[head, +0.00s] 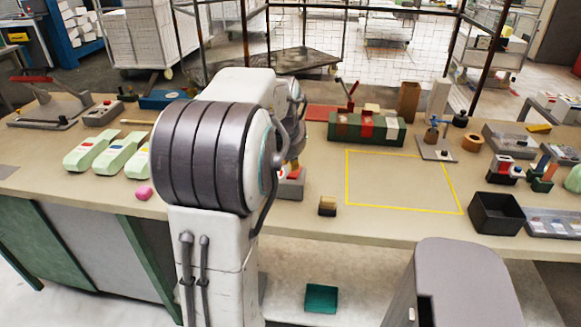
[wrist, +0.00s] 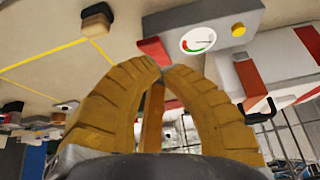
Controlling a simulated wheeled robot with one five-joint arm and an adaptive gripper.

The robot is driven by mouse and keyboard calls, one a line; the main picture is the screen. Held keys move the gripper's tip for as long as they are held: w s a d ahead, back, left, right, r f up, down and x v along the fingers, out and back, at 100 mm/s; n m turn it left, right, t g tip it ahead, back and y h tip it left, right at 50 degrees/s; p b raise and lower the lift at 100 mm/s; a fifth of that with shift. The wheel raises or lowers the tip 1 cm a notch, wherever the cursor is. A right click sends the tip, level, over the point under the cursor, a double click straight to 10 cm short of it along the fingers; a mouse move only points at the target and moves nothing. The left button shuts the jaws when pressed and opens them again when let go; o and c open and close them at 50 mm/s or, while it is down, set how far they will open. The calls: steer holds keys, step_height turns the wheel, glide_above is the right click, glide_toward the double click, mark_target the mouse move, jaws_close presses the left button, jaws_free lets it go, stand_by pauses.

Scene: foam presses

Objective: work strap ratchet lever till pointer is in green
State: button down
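The grey gauge box (wrist: 190,18) shows in the wrist view with a white round dial (wrist: 198,40), a yellow button and a red lever (wrist: 154,50) at its side. The dial has a green and a red arc; its pointer is too small to read surely. My gripper (wrist: 160,70) has its brown ribbed fingertips together right at the red lever's end; whether they touch it I cannot tell.
A long green case (head: 365,128) with a red band stands behind the yellow outline (head: 403,208) on the bench. A small tan and black block (head: 327,206) lies near the front edge. Pale green bottles (head: 90,150) lie left of my arm. The outlined area is clear.

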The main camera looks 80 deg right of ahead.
steer(key=v, duration=0.7)
steer(key=shift+r, duration=0.5)
steer(key=shift+d, duration=0.15)
